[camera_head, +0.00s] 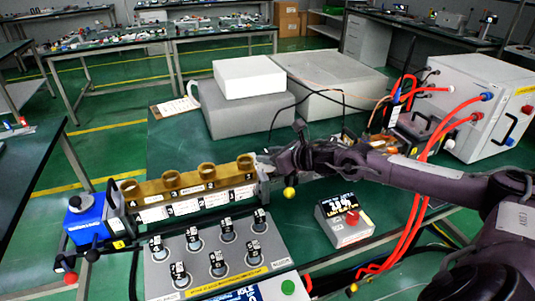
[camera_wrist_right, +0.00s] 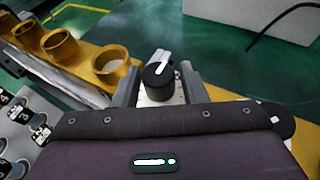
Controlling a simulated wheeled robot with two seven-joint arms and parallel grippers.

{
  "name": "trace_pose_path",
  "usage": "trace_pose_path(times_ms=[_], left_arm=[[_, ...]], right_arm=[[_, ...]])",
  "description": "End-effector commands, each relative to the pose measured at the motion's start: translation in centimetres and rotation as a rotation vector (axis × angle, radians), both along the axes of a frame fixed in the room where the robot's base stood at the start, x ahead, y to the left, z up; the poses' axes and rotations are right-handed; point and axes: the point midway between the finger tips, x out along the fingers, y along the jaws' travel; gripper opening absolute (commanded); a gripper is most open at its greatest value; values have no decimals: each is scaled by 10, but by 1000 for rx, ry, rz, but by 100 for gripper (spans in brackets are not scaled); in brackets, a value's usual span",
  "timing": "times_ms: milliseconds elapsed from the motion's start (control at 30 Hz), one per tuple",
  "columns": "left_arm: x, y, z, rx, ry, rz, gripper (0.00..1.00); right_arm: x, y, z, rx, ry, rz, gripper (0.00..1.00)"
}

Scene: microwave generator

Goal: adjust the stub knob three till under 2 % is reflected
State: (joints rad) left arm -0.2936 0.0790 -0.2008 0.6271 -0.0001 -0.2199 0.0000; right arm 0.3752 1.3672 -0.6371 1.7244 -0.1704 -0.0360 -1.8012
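A brass waveguide (camera_head: 190,185) with several brass rings on top lies across the table's middle; numbered white plates line its front. A grey panel (camera_head: 160,278) in front carries several knobs with black-and-white numbered caps (camera_head: 227,229); I cannot tell for sure which is stub knob three. My right gripper (camera_head: 266,166) is at the waveguide's right end, away from the panel. In the right wrist view, a black knob with a white mark (camera_wrist_right: 158,76) sits between its open fingers (camera_wrist_right: 160,85), with small gaps beside it. A meter box (camera_head: 345,219) has a lit display, too small to read. My left gripper is out of view.
A blue unit (camera_head: 86,220) stands at the waveguide's left end. Grey boxes (camera_head: 241,108) stand behind. A white cabinet (camera_head: 478,100) with red cables is at the right. A yellow ball (camera_head: 290,193) shows below my right arm.

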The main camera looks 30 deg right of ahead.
Motion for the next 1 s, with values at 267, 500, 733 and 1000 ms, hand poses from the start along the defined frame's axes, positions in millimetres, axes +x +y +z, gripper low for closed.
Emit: trace_pose_path(times_ms=[267, 500, 733, 1000], left_arm=[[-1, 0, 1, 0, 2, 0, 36], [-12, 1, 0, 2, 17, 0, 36], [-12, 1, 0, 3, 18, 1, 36], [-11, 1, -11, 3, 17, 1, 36]], right_arm=[[8, 4, -4, -1, 2, 2, 39], [8, 4, -4, 0, 2, 2, 32], [7, 4, -4, 0, 1, 2, 7], [8, 5, -6, 2, 0, -113, 7]])
